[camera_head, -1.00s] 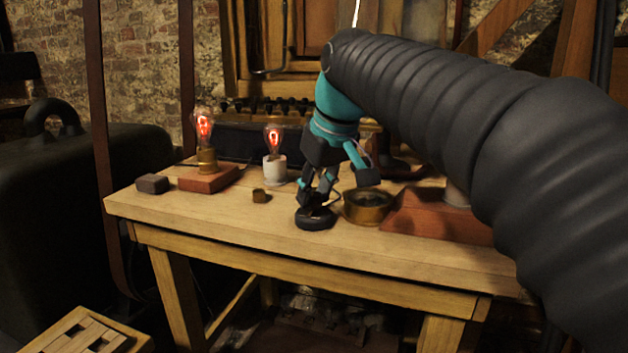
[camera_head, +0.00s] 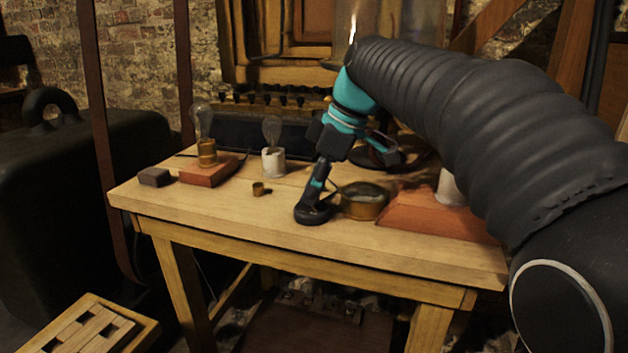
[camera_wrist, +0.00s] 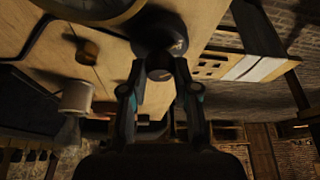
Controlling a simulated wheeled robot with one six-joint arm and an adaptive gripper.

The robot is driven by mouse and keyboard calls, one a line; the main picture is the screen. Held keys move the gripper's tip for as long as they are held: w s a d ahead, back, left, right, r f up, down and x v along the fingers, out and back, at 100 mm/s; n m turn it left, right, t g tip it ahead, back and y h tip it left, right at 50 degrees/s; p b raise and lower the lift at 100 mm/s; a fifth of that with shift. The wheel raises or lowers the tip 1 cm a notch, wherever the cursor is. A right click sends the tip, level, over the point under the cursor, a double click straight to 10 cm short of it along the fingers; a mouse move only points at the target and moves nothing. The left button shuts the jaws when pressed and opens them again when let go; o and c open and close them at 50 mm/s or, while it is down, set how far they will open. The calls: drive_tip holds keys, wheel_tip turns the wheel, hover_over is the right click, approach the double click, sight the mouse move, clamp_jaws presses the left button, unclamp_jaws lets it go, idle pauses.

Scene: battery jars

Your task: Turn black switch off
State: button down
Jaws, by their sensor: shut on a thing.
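The black switch (camera_head: 311,212) stands near the front edge of the wooden table, with a round base and an upright lever. My gripper (camera_head: 318,188) reaches down from above and is shut on the switch's lever. In the wrist view the switch (camera_wrist: 160,32) shows at the top centre, with its round knob between my fingertips (camera_wrist: 158,80). Two bulbs stand on the table to the left: one (camera_head: 201,120) on a brass holder and red block, one (camera_head: 272,130) on a white holder (camera_head: 273,161). Both look unlit.
A round brass instrument (camera_head: 363,201) sits close to the right of the switch. A small brass cup (camera_head: 260,189) and a dark block (camera_head: 155,177) lie to the left. A red sloped block (camera_head: 438,219) is at the right. Bare tabletop lies left of the switch.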

drive_tip(key=shift+n, duration=0.5)
drive_tip(key=c, duration=0.9)
unclamp_jaws()
drive_tip(key=shift+o, duration=0.2)
drive_tip(key=v, duration=1.2)
drive_tip(key=shift+w, duration=0.15)
